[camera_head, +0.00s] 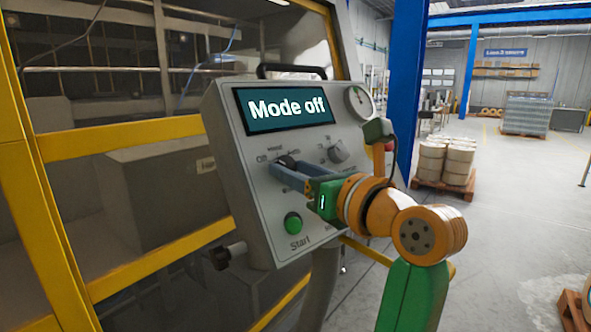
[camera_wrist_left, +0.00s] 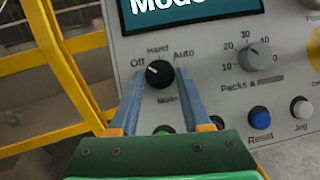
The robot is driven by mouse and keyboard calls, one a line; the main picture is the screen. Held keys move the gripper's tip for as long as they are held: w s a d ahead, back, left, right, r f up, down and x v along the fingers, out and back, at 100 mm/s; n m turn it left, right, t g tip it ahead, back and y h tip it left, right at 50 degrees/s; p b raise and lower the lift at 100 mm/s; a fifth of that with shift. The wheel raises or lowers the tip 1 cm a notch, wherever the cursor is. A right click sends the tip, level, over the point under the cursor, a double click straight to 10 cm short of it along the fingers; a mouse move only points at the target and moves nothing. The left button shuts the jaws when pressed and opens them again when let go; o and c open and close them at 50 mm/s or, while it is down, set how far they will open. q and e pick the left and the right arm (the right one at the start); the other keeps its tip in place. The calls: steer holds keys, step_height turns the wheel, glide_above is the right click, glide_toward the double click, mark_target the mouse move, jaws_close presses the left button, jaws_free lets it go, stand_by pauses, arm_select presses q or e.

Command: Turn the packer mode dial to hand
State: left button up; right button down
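The mode dial (camera_wrist_left: 160,73) is a black round knob on the grey control panel, with labels Off, Hand and Auto around it. Its white mark points up and left, toward Off. It also shows in the head view (camera_head: 287,160), partly hidden by my fingers. The display (camera_head: 287,109) reads "Mode off". My left gripper (camera_wrist_left: 160,80) has its two blue-grey fingers on either side of the dial, with a small gap showing at each side. In the head view the left gripper (camera_head: 283,170) reaches the panel from the right. My right gripper is not in view.
A packs dial (camera_wrist_left: 256,56) sits right of the mode dial. Below are a blue reset button (camera_wrist_left: 260,118), a white jog button (camera_wrist_left: 301,107) and a green start button (camera_head: 293,223). A yellow-framed machine guard (camera_head: 130,137) stands left of the panel.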

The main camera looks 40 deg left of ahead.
arm_select(q)
jaws_close()
steer(key=shift+m+t, duration=0.3)
steer(key=shift+m, duration=0.2)
steer(key=shift+s+m+t, duration=0.1)
steer(key=shift+m+t, duration=0.4)
steer(key=shift+m, duration=0.3)
steer(key=m, duration=0.1)
steer(key=m+t+h, duration=0.1)
steer(key=m, duration=0.1)
steer(key=shift+s+a+r+t, duration=0.1)
steer(key=shift+s+r+t, duration=0.05)
steer(key=shift+t, duration=0.15)
steer(key=m+t+h+p, duration=0.1)
steer(key=m+h, duration=0.1)
steer(key=m, duration=0.2)
steer(key=shift+s+r, duration=0.1)
steer(key=shift+r, duration=0.05)
steer(key=shift+a+m+t+h+p, duration=0.15)
steer(key=shift+m+t+h+p, duration=0.4)
steer(key=shift+m, duration=0.75)
steer(key=shift+s+h, duration=0.1)
steer(key=shift+h, duration=0.15)
